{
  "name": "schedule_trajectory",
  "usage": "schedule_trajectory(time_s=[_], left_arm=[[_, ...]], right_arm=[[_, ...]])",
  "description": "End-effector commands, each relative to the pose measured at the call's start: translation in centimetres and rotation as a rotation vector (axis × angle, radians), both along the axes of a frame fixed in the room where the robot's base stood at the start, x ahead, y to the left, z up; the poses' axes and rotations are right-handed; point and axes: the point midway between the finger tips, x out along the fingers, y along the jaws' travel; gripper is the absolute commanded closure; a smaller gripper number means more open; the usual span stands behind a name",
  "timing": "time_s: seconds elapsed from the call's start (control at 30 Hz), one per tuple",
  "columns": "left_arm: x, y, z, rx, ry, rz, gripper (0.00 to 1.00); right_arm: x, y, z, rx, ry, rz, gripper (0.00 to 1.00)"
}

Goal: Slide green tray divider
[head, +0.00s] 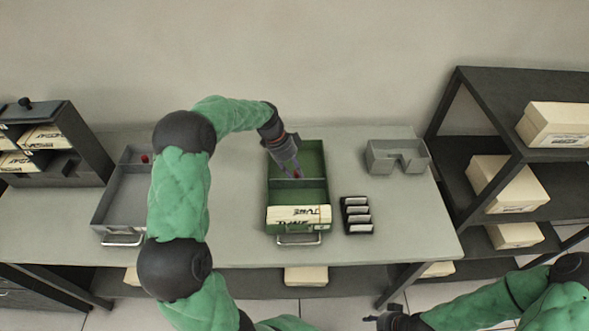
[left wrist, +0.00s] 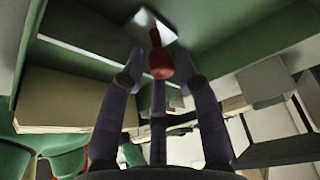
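The green tray (head: 325,165) stands on the table with a thin grey divider (head: 313,184) across its middle. A block of cream cards (head: 298,216) fills its front part. My left gripper (head: 296,174) reaches down into the tray at the divider. In the left wrist view, the fingers of my left gripper (left wrist: 160,75) stand around a red knob (left wrist: 160,63), with gaps visible beside it; contact is not clear. The knob sits by the pale divider strip (left wrist: 80,57). My right gripper (head: 385,318) is low at the bottom edge, partly seen, its fingers unclear.
A grey tray (head: 118,195) with a red knob stands left of the green one. A black holder with several pale strips (head: 357,215) lies right of it. A grey notched block (head: 397,156) stands behind. Shelves with cream boxes (head: 502,185) flank the right side.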

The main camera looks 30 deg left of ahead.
Motion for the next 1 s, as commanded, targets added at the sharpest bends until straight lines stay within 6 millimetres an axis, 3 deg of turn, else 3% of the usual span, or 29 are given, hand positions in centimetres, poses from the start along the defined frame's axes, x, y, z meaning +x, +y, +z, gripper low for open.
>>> schedule_trajectory(time_s=[0.17, 0.7, 1.0], left_arm=[[0.0, 0.5, 1.0, 0.001, -0.004, 0.002, 0.67], [-1.1, 3.9, 9.7, 0.000, -0.001, 0.000, 0.67], [-1.3, 4.4, 11.1, 0.000, 0.000, 0.000, 0.67]], right_arm=[[0.0, 0.0, 0.0, 0.000, 0.000, 0.000, 0.60], [0.0, 0.0, 0.0, 0.000, 0.000, 0.000, 0.60], [0.0, 0.0, 0.0, 0.000, 0.000, 0.000, 0.60]])
